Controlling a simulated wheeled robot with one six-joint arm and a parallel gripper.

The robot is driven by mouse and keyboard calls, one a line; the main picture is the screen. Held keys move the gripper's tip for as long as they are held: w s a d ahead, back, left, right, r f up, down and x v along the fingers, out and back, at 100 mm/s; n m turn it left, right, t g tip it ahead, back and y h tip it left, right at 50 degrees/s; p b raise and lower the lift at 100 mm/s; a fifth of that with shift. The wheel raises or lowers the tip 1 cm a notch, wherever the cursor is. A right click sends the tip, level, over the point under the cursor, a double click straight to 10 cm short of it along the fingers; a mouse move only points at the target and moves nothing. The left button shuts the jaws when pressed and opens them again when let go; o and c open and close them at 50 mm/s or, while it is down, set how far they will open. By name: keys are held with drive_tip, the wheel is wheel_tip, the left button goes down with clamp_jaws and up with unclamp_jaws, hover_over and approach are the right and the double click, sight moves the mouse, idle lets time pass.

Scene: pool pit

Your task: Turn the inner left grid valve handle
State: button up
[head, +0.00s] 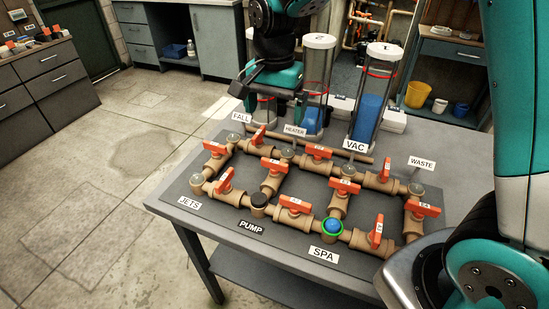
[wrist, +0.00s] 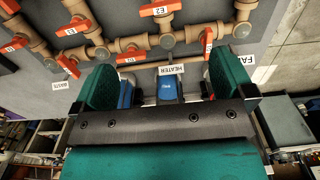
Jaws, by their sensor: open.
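The inner left grid valve handle (head: 273,165) is an orange lever on the tan pipe between the black pump fitting and the heater junction. It lies crosswise to its pipe. In the wrist view the handle (wrist: 160,9) shows at the top edge, partly cut off, beyond the heater junction. My gripper (head: 272,93) is above the back of the table, behind the grid and apart from the handle. In the wrist view my gripper (wrist: 165,82) has its teal fingers wide apart, with nothing held; the heater sign (wrist: 172,69) shows beyond the gap.
Several other orange handles, such as the one left of centre (head: 225,180), crowd the pipe grid. Clear cylinders (head: 372,105) with blue contents stand behind it. Small upright signs, such as VAC (head: 355,146), rise at the grid's back. Floor (head: 90,200) left of the table is clear.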

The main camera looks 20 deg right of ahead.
sight(274, 161)
wheel_tip(274, 161, down, 14)
drive_tip(key=shift+f+p, duration=0.2)
drive_tip(key=shift+p, duration=0.35)
drive_tip(key=c, duration=0.9)
